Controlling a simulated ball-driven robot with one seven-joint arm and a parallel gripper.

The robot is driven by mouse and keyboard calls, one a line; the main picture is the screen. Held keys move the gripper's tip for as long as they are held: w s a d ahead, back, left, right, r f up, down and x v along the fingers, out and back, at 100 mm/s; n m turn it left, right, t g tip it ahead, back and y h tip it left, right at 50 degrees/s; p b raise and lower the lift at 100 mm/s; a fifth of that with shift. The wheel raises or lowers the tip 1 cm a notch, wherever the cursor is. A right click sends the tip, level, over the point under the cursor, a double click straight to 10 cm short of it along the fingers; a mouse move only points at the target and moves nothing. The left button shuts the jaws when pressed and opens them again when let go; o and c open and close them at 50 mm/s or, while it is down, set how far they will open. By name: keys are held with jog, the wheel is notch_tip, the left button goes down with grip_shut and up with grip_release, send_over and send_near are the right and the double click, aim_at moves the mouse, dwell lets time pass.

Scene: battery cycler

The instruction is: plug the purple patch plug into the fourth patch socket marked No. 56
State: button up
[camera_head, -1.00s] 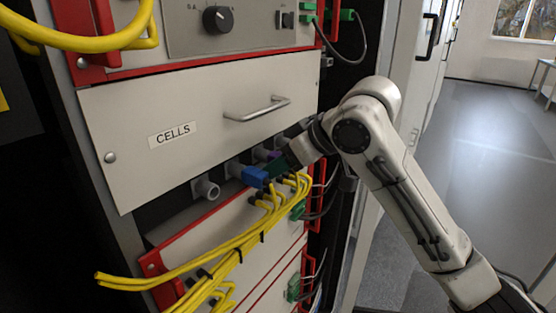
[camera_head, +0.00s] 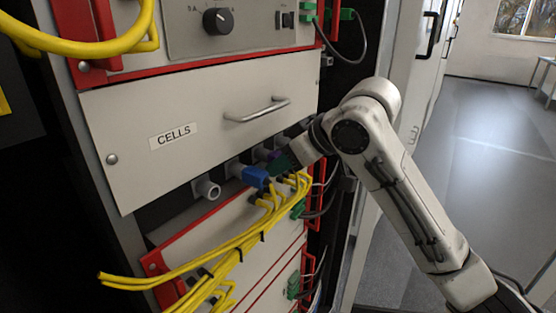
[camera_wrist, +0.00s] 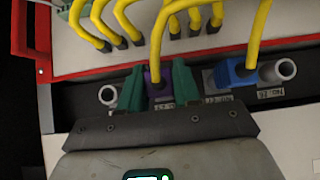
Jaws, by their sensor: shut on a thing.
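The purple patch plug (camera_wrist: 155,84) is between the two green fingers of my gripper (camera_wrist: 158,88) in the wrist view, with a yellow cable running from it. My gripper is shut on it. The plug lies at the row of grey sockets, in front of a white label; how deep it sits in a socket is hidden by the fingers. In the head view my gripper (camera_head: 284,161) is at the row, and a bit of purple (camera_head: 262,153) shows beside it. The socket labels are too small to read surely.
A blue plug (camera_wrist: 232,73) sits beside my gripper in the row. Empty grey sockets (camera_wrist: 281,70) and (camera_wrist: 108,95) show at either side. Several yellow cables (camera_head: 245,240) hang close below the row. The CELLS drawer (camera_head: 200,130) with its handle (camera_head: 258,110) stands just above.

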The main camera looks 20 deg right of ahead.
jog(key=shift+s+d, duration=0.1)
jog(key=s+d+p, duration=0.1)
jog(key=s+d, duration=0.2)
jog(key=s, duration=0.2)
jog(key=shift+d+p, duration=0.35)
dwell(1.0)
jog(key=shift+r, duration=0.1)
dwell(0.4)
jog(key=w+d+p, duration=0.2)
jog(key=d+p, duration=0.6)
jog(key=p, duration=0.6)
jog(key=w+a, duration=0.1)
jog(key=w, duration=0.1)
jog(key=w+a+b, duration=0.1)
jog(key=w+a, duration=0.1)
jog(key=shift+w+a, duration=0.2)
jog(key=shift+a, duration=0.05)
jog(key=shift+p, duration=0.5)
dwell(1.7)
jog(key=shift+w+a, duration=0.35)
jog(key=shift+w, duration=0.15)
dwell(0.8)
